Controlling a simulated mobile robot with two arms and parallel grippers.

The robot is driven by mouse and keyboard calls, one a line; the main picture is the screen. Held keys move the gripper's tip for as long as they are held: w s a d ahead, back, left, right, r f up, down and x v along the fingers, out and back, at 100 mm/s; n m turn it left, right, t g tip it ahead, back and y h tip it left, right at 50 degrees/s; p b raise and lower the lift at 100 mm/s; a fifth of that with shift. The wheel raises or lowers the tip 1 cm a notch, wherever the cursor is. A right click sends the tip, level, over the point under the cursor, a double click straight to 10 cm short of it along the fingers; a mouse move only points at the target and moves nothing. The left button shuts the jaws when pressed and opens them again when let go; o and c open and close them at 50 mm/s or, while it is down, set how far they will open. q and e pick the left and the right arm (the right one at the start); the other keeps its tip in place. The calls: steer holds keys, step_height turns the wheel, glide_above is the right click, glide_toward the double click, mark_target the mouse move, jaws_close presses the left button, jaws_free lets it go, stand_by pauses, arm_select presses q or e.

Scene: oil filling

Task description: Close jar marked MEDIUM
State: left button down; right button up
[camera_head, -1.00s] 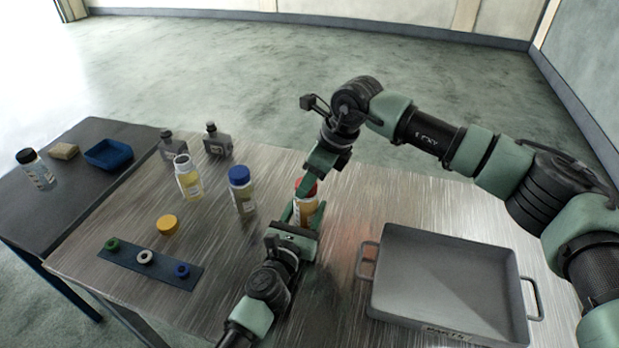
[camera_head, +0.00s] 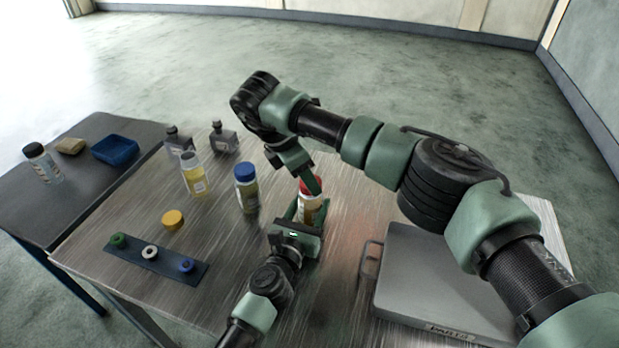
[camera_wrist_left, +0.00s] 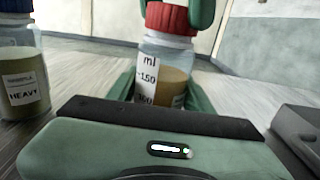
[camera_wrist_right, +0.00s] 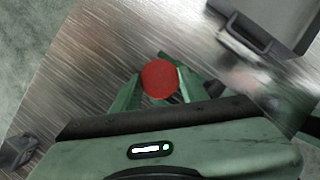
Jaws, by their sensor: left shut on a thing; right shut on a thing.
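A clear jar (camera_head: 312,210) with amber liquid and a red lid (camera_head: 310,185) stands upright on the metal table. My left gripper (camera_wrist_left: 162,92) is shut around its body, and a millilitre scale faces the left wrist view. My right gripper (camera_wrist_right: 158,84) is shut on the red lid from above. The lid sits on the jar's mouth; I cannot tell how tight it is. An open jar (camera_head: 195,180) with pale yellow liquid stands to the left, and a yellow lid (camera_head: 172,219) lies in front of it. No MEDIUM label is readable.
A blue-lidded jar (camera_head: 246,190), labelled HEAVY in the left wrist view (camera_wrist_left: 22,90), stands close left of the held jar. A grey tray (camera_head: 440,290) is at right, partly behind my right arm. A strip (camera_head: 167,268) with coloured rings lies front left. Two dark bottles stand behind.

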arm_select(q)
steer(key=shift+d, duration=0.1)
arm_select(e)
steer(key=m, duration=0.2)
steer(key=m+g, duration=0.1)
steer(key=m, duration=0.1)
steer(key=shift+w+g, duration=0.2)
steer(key=shift+g, duration=0.1)
steer(key=o, duration=1.3)
steer(key=shift+r, duration=0.1)
steer(key=shift+r, duration=2.2)
steer(key=shift+c, duration=0.3)
